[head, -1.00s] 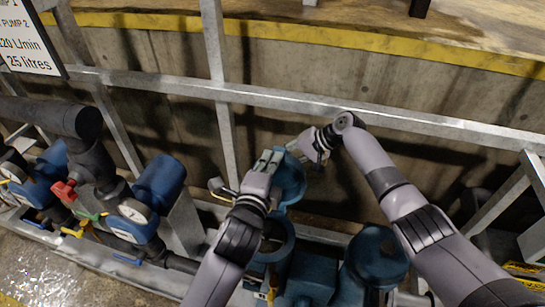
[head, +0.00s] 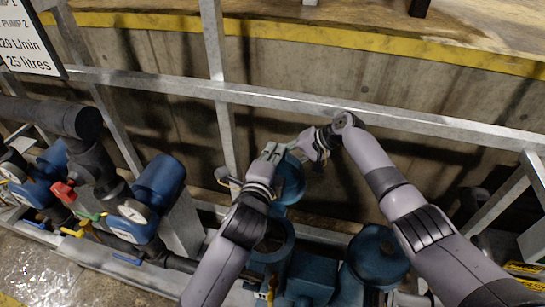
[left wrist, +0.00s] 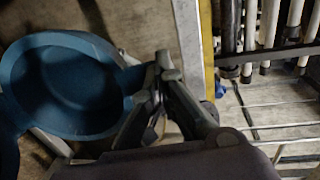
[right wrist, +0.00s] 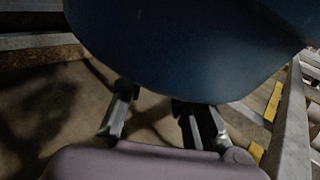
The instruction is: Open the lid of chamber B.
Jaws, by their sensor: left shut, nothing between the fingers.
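A blue round lid (head: 291,184) stands raised above an open blue chamber (head: 283,243). I cannot read which chamber is marked B. The left wrist view shows the lid's hollow inner side (left wrist: 68,88); the right wrist view shows its smooth outer side (right wrist: 185,45). My left gripper (head: 272,153) is shut and empty at the lid's upper edge; its fingers (left wrist: 165,62) show beside the rim. My right gripper (head: 303,148) is behind the lid with its fingers (right wrist: 155,98) apart and empty. The lid hides part of their tips, so contact is unclear.
A second blue chamber (head: 376,255) with its lid down stands to the right. Blue pumps (head: 158,185) with gauges and coloured valve handles are at the left. A grey metal rail (head: 280,100) crosses behind, in front of a concrete wall.

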